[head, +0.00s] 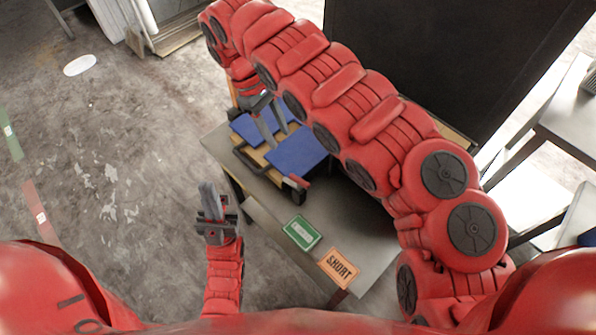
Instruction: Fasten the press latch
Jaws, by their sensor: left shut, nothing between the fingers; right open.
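A press-like fixture with blue panels (298,152) and light wood parts stands on the grey table (350,225). A dark bar (262,172) runs along its near left side and ends in a dark block with a red part. I cannot tell which part is the latch. My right arm arches over the fixture and hides its far right side. My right gripper (272,133) points down, open, over the blue panels; I cannot tell whether it touches them. My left gripper (210,191) is shut and empty, left of the table edge and apart from the fixture.
A green card (302,232) and an orange card reading "SHORT" (340,268) lie near the table's front edge. A large black panel (440,50) stands behind. Another grey table (568,120) is at the right. The floor at the left is mostly clear.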

